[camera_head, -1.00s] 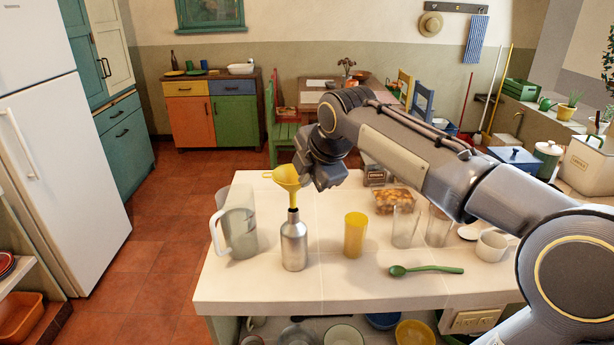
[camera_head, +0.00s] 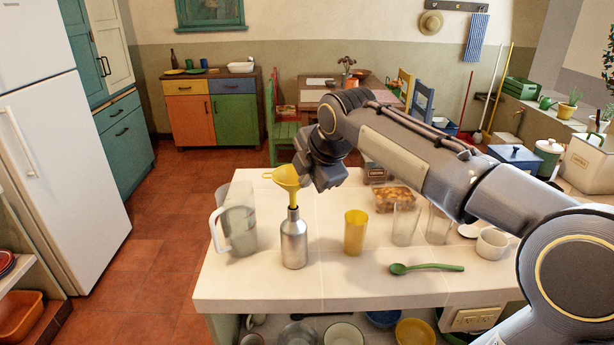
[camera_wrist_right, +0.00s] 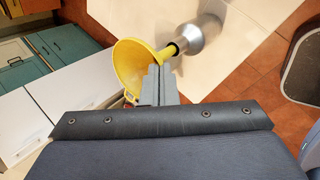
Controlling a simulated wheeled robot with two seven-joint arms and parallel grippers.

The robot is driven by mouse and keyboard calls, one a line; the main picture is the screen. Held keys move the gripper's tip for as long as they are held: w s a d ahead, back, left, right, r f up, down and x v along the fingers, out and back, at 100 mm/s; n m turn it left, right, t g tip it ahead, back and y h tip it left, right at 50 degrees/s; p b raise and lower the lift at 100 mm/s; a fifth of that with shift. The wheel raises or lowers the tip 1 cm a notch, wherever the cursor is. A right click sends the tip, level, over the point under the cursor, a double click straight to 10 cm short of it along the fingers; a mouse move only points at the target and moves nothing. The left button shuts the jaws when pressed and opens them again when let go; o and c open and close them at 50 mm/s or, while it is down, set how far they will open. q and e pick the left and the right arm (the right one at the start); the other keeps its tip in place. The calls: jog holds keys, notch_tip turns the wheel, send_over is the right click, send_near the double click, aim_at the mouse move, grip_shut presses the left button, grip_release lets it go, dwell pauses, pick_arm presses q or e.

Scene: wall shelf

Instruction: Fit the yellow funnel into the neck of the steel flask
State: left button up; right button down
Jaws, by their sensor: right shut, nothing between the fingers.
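The yellow funnel (camera_head: 286,178) is above the steel flask (camera_head: 294,242), its spout down at the dark neck and seemingly in it. The funnel leans slightly left in the head view. The flask stands upright on the counter. In the wrist view the funnel (camera_wrist_right: 130,65) has its spout at the black-rimmed mouth of the flask (camera_wrist_right: 207,30); how deep it sits is hidden. My right gripper (camera_wrist_right: 157,72) is shut with nothing between its fingers, close beside the funnel's cone. It also shows in the head view (camera_head: 305,178), just right of the funnel. My left gripper is not in view.
A clear jug (camera_head: 238,230) stands left of the flask and a yellow cup (camera_head: 355,232) stands to its right. A green spoon (camera_head: 428,268), clear glasses (camera_head: 405,225) and a white mug (camera_head: 493,243) are farther right. The counter's front left (camera_head: 245,285) is bare.

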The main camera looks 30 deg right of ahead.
jog(key=shift+f+b, duration=1.45)
jog(key=shift+f, duration=0.55)
dwell(1.4)
jog(key=c, duration=1.6)
grip_release()
jog(key=shift+c, duration=0.2)
jog(key=v, duration=0.8)
jog(key=shift+f, duration=0.1)
jog(key=s+a+f+m+y+p, duration=0.1)
jog(key=s+a+f+m+y, duration=0.1)
jog(key=s+a+f+m, duration=0.4)
jog(key=s+a+f+m+g+y, duration=0.1)
jog(key=s+a+f+m, duration=0.5)
jog(key=s+f+m, duration=0.7)
jog(key=shift+s+f+m+y+p, duration=0.35)
jog(key=shift+f+y, duration=0.25)
jog(key=shift+f, duration=0.1)
